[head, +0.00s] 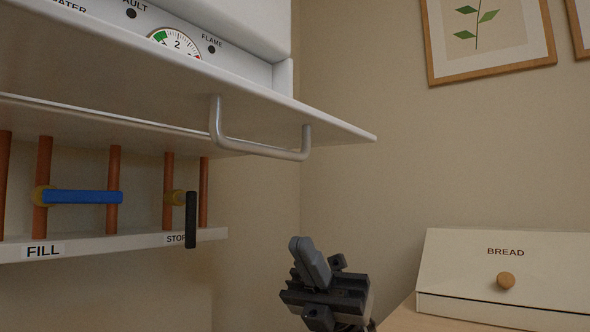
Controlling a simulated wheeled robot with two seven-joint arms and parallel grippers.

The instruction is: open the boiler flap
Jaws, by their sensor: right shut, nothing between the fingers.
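The white boiler flap (120,88) sticks out from the boiler (225,25) in the upper left, swung down to roughly level. Its metal bar handle (262,149) hangs from the underside near the outer end. Above the flap the panel behind it shows, with a gauge (176,42) and printed labels. My right gripper (309,258) is below the handle and apart from it, shut and empty, pointing up. My left gripper is not in view.
A bread box (460,262) stands on a wooden top at right. A framed picture (487,38) hangs above. The space between is clear.

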